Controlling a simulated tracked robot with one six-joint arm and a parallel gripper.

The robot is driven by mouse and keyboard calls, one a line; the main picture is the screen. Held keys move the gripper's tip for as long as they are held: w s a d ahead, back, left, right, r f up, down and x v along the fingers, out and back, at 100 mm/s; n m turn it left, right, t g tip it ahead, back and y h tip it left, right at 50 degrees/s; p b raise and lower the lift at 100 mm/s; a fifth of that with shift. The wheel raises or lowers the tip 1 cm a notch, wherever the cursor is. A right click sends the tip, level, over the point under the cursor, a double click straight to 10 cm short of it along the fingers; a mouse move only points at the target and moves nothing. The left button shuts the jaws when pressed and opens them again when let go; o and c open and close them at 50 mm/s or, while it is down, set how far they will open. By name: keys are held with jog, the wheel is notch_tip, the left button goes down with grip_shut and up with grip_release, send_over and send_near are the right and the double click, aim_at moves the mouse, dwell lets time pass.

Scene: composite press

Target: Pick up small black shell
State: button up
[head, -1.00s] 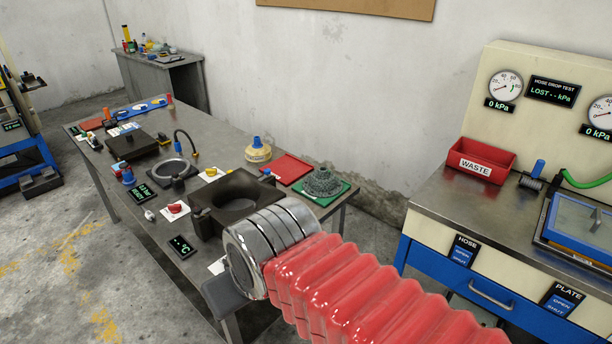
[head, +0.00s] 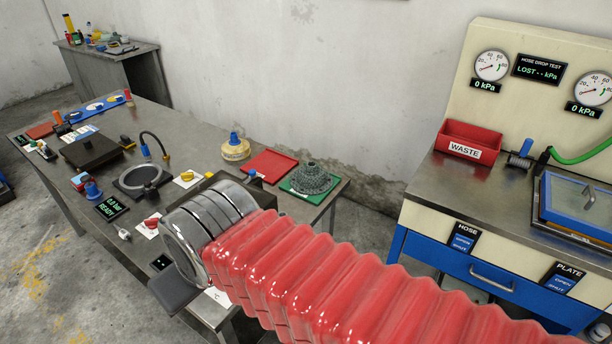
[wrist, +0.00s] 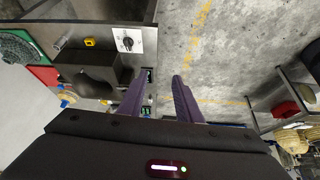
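A dark grey, textured, domed piece (head: 310,178) sits on a green tray (head: 320,200) at the near right end of the long metal table in the head view. It also shows at the left of the wrist view (wrist: 14,48). I cannot tell whether it is the small black shell; no other clear shell shows. My gripper (wrist: 160,73) is open, with two purple fingers apart and nothing between them. It points down past the table's near edge, over the floor.
A red tray (head: 269,163) and a cream blue-capped container (head: 236,150) stand beside the green tray. A black mould block (wrist: 88,78) is partly behind my arm in the head view. A test bench with a red waste bin (head: 455,133) stands right. Bare floor (head: 40,240) lies left.

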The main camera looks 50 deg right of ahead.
jog(key=shift+o, duration=0.5)
jog(key=shift+o, duration=0.7)
jog(key=shift+w+d, duration=0.1)
jog(key=shift+w, duration=0.05)
jog(key=o, duration=0.3)
jog(key=w+d+m+t+h, duration=0.1)
jog(key=w+d+m+h, duration=0.1)
jog(key=w+d, duration=0.9)
jog(key=d+h, duration=0.1)
jog(key=d, duration=0.2)
jog(key=shift+d+m+t, duration=0.3)
jog(key=shift+t, duration=0.1)
jog(key=w+d+f+m+t+h, duration=0.1)
jog(key=w+d, duration=0.2)
jog(key=d, duration=0.4)
jog(key=w+d+f+h, duration=0.2)
jog(key=d, duration=0.5)
jog(key=m+t, duration=0.2)
jog(key=t, duration=0.2)
send_near(314, 169)
jog(key=s+a, duration=0.2)
jog(key=s, duration=0.1)
jog(key=shift+s+a+r+h, duration=0.1)
jog(key=shift+r+h, duration=0.2)
jog(key=shift+h, duration=0.1)
jog(key=shift+x, duration=4.3)
